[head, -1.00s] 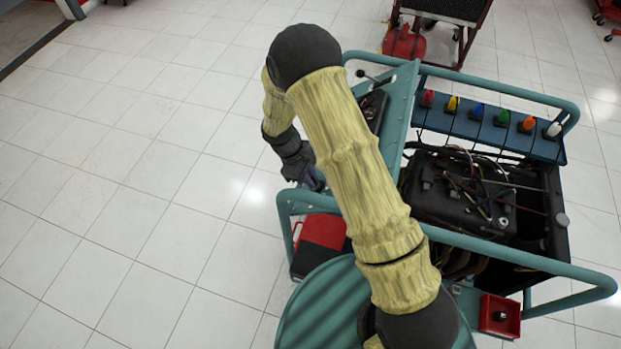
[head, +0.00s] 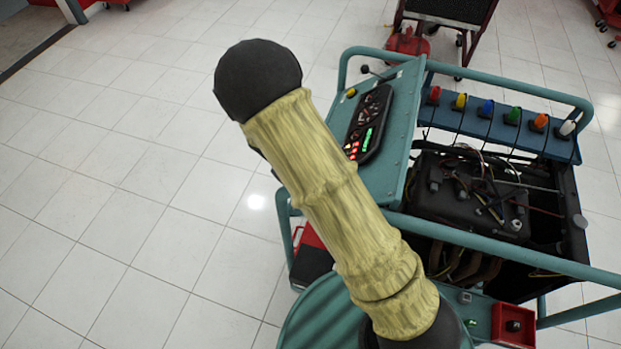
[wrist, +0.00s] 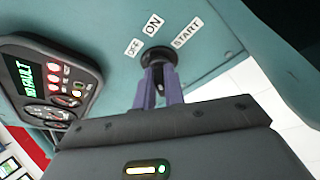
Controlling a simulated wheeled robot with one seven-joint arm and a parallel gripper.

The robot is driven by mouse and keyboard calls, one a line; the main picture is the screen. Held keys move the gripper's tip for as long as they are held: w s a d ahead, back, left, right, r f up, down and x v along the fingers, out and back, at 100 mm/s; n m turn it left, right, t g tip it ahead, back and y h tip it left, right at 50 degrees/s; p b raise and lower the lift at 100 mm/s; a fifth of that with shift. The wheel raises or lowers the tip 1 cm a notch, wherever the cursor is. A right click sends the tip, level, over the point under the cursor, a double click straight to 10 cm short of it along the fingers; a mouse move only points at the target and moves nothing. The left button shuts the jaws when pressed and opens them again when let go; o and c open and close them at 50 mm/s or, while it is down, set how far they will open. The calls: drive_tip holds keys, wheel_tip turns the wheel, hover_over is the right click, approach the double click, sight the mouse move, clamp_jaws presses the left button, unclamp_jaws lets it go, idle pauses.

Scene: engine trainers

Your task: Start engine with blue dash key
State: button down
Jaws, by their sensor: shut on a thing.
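In the wrist view, my gripper (wrist: 161,90) has its two purple fingers closed on a small dark key piece (wrist: 160,73) at the round black ignition switch (wrist: 160,57). The switch sits on the teal panel below the labels OFF, ON and START. The key's colour is hard to tell and the fingers partly hide it. The cluster (head: 368,124) is lit in the head view too, where my arm hides my gripper and the switch.
The engine (head: 468,195) sits in a teal tube-framed trainer. Several coloured knobs line a blue rail (head: 500,122) behind it. A red tray (head: 513,325) is at front right and a red-and-black box (head: 309,262) at front left. The tiled floor at left is clear.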

idle(0.3)
drive_tip(key=c, duration=1.5)
unclamp_jaws()
drive_tip(key=b+v, duration=0.1)
drive_tip(key=v, duration=1.6)
drive_tip(key=shift+a+r+b, duration=0.2)
drive_tip(key=shift+r+b, duration=0.05)
drive_tip(key=shift+b, duration=0.1)
drive_tip(key=shift+f, duration=0.1)
